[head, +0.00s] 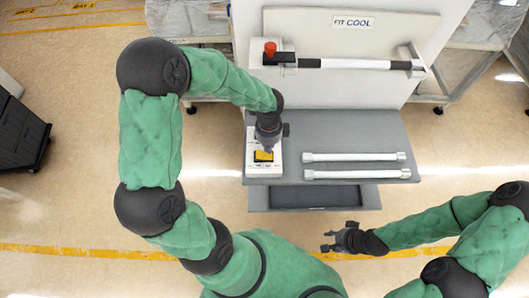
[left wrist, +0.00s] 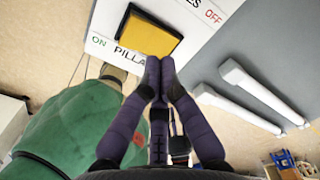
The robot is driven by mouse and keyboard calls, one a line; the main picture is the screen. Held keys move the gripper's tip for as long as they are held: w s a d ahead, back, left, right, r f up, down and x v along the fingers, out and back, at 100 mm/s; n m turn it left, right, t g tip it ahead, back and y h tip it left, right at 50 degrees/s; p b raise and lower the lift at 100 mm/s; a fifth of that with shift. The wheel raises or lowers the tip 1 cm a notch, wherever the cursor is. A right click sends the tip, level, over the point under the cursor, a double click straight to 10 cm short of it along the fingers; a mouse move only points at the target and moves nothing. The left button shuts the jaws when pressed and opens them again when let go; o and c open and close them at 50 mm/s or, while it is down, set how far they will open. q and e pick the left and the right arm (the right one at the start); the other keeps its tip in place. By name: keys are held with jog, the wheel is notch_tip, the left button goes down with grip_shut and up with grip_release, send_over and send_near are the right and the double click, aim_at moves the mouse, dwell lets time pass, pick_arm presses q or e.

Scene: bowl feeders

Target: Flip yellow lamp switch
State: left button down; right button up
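The yellow switch (head: 263,156) sits on a white panel (head: 264,172) at the left end of the grey shelf. The left wrist view shows the yellow rocker (left wrist: 150,36) in a dark frame, with "ON" at its left and "OFF" at its upper right. My left gripper (head: 267,147) is above the panel, pointing down. In the left wrist view its purple fingertips (left wrist: 159,72) are together, just by the switch's lower edge; I cannot tell whether they touch it. My right gripper (head: 326,241) is empty, fingers apart, in front of the shelf.
Two white bars (head: 355,157) (head: 357,174) lie on the grey shelf (head: 340,125), right of the panel. Behind, an upright white board carries a horizontal white handle (head: 355,64) and a red knob (head: 270,48). A lower dark tray (head: 310,196) is below the shelf front.

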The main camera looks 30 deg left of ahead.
aim_at(268, 155)
pick_arm(q)
jog(key=shift+r+p, duration=1.5)
jog(key=shift+r, duration=0.5)
pick_arm(e)
notch_tip(268, 155, up, 4)
jog(key=shift+f, duration=0.25)
pick_arm(q)
jog(key=shift+f, duration=0.1)
